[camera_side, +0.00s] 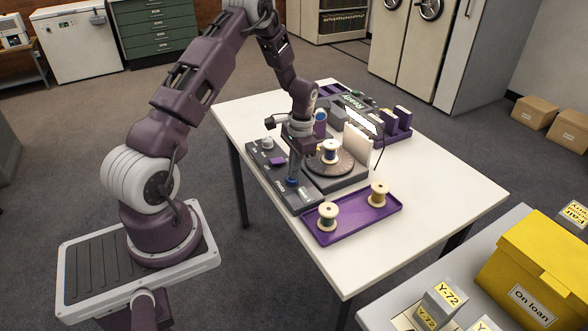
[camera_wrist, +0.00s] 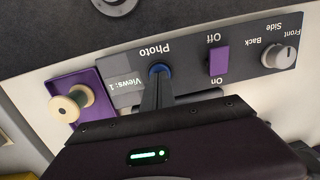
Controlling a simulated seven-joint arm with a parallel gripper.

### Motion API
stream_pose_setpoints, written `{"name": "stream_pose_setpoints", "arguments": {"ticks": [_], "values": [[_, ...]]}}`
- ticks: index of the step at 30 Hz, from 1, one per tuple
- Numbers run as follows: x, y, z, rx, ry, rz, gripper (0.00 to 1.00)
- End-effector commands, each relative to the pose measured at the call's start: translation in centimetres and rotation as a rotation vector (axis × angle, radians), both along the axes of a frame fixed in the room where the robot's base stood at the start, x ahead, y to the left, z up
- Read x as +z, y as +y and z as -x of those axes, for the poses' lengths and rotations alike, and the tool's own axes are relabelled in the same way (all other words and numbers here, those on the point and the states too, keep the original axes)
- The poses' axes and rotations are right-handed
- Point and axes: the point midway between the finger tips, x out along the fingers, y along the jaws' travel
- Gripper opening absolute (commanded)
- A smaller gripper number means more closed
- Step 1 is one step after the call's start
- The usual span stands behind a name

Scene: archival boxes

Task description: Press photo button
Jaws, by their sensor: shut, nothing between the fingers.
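The blue photo button (camera_wrist: 158,70) sits on a dark control panel (camera_wrist: 190,66), beside the word "Photo"; the panel's small display reads "Views: 1". In the side view the button (camera_side: 292,182) is just under my fingertips. My gripper (camera_wrist: 160,78) is shut and empty, its tips pointing down at the button and covering part of it. The tips look at or very near the button; I cannot tell whether they press it. My gripper (camera_side: 293,176) also shows in the side view above the panel (camera_side: 308,197).
The panel also carries a purple switch (camera_wrist: 218,60) marked Off and On, and a Front/Back/Side knob (camera_wrist: 279,56). A spool (camera_side: 330,152) stands on the round turntable (camera_side: 343,168) before a white backdrop (camera_side: 357,146). A purple tray (camera_side: 352,222) holds two spools.

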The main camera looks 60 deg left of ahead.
Motion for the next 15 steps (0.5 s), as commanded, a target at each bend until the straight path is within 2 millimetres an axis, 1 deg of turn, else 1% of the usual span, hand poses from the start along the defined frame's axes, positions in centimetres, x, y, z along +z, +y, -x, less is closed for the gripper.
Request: {"name": "stream_pose_setpoints", "arguments": {"ticks": [2,7,15], "values": [[-0.3,0.0,0.0,0.0,0.001,0.001,0.0],[-2.1,0.0,0.1,-0.001,0.002,0.001,0.0],[-2.3,0.0,0.3,-0.001,0.004,0.002,0.0]]}}
